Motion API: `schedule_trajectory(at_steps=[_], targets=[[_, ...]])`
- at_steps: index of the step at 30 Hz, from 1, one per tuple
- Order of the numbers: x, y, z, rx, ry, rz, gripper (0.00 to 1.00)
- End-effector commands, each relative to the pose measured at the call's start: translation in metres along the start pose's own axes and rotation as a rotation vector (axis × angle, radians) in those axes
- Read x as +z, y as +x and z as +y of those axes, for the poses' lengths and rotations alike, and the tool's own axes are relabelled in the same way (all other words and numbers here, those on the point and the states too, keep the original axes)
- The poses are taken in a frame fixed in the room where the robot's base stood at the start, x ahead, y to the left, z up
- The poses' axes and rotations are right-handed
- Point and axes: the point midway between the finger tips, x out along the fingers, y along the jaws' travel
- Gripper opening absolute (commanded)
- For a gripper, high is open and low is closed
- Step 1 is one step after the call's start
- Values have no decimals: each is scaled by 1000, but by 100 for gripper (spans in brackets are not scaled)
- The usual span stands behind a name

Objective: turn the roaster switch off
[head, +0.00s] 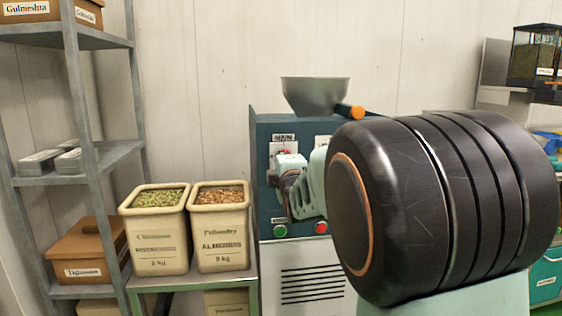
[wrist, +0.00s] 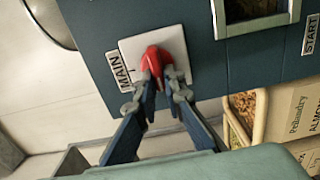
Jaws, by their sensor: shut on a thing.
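A red switch knob (wrist: 153,61) sits on a white square plate (wrist: 133,50) on the dark blue front of the machine (head: 266,133). The label beside it in the wrist view reads MAIN. My gripper (wrist: 163,84) is shut on the red knob, with one fingertip on either side of its lower end. A second label with a pale plate to the right is partly covered by my arm; I cannot read either label there.
A green button (head: 280,231) and a red button (head: 321,227) sit low on the front. A metal hopper (head: 315,96) is on top. Two ingredient bins (head: 156,234) (head: 221,235) stand close on the left, beside a grey shelf (head: 97,155). My arm blocks the right side.

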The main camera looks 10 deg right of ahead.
Motion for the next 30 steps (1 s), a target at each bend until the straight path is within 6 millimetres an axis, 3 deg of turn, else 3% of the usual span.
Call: schedule_trajectory(at_steps=[11, 12, 16, 25, 30], targets=[[0, 0, 1, 2, -6, 0, 0], [0, 0, 1, 2, -5, 0, 14], [0, 0, 1, 2, -5, 0, 27], [0, -1, 0, 1, -4, 0, 27], [0, -16, 1, 1, -3, 1, 27]])
